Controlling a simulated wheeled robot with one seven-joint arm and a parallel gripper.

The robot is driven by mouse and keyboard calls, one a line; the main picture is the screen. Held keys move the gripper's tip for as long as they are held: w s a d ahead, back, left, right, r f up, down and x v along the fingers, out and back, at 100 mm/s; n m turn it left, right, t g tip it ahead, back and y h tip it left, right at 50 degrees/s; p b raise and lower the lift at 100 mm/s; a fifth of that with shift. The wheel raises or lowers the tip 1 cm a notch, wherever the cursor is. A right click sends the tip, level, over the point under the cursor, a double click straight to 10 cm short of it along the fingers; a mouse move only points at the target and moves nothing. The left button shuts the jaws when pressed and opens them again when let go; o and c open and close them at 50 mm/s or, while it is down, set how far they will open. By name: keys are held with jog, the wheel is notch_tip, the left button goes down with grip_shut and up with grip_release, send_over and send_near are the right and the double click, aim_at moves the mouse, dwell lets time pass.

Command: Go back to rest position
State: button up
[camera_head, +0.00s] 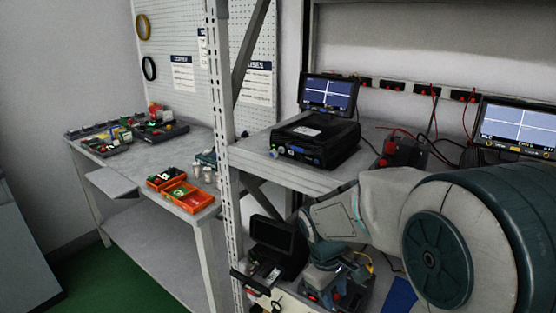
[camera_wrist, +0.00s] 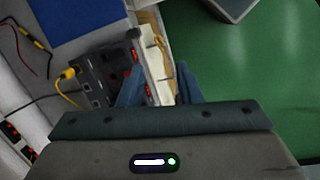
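My gripper (camera_wrist: 158,74) shows at the bottom of the wrist view. Its two dark teal fingers stand apart, with nothing visibly held between them. Beyond the fingers lie the edge of a light shelf and a dark device (camera_wrist: 105,75) with a yellow plug in its left side. In the head view my arm reaches from the right down over the lower shelf of the rack. Its end is low beside a dark device with a screen (camera_head: 272,238); the fingertips are hard to make out there.
A rack post (camera_head: 222,160) stands left of my arm. The upper shelf (camera_head: 290,170) holds a black instrument (camera_head: 314,137) and monitors. A workbench (camera_head: 150,155) with orange bins (camera_head: 190,196) stands left.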

jog(key=s+d+r+m+t+y+p, duration=0.2)
jog(key=s+r+m+p, duration=0.4)
jog(key=s+r, duration=0.5)
notch_tip(320, 180, up, 4)
jog(key=shift+s+d+f+m+t+y+p, duration=0.1)
jog(key=shift+s+d+m+t+y+p, duration=0.25)
jog(key=shift+m, duration=0.85)
jog(key=shift+a, duration=0.15)
jog(key=shift+c, duration=0.2)
